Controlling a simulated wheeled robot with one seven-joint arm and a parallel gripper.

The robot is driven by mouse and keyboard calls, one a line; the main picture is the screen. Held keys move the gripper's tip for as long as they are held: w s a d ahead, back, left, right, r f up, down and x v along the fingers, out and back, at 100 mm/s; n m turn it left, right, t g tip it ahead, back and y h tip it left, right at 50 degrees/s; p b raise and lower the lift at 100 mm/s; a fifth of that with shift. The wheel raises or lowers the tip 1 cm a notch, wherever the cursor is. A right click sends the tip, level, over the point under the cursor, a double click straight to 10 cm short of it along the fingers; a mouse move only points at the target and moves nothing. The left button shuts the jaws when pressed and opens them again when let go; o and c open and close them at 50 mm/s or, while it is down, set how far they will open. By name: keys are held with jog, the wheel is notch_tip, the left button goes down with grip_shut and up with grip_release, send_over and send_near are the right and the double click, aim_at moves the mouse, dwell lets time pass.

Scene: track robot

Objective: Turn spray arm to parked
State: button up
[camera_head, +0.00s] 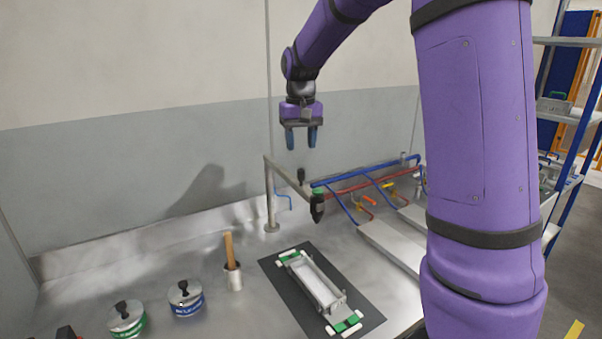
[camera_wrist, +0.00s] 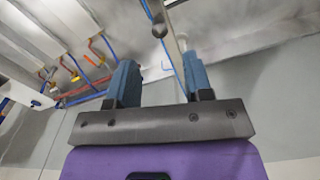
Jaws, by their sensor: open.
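The spray arm (camera_head: 285,174) is a grey bar that reaches from the top of an upright metal post (camera_head: 270,205) toward the front right. A black knob (camera_head: 301,176) stands on the bar, and a dark nozzle (camera_head: 317,207) with a green collar hangs at its free end. My gripper (camera_head: 301,142) is open and empty, fingers pointing down, above the bar and apart from it. In the wrist view, my gripper's blue fingers (camera_wrist: 162,75) frame a pale post, and a dark round knob (camera_wrist: 159,31) shows beyond them. I cannot make out a parked mark.
Blue and red pipes (camera_head: 375,172) with orange and yellow valve handles run right of the spray arm. A white tray-like fixture (camera_head: 318,283) lies on a dark mat. Two lidded tins (camera_head: 187,305) and a wooden-handled tool in a cup (camera_head: 233,279) stand left. A wall is behind.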

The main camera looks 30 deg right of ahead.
aim_at(301, 185)
notch_tip(301, 185, down, 9)
dwell(0.4)
grip_shut()
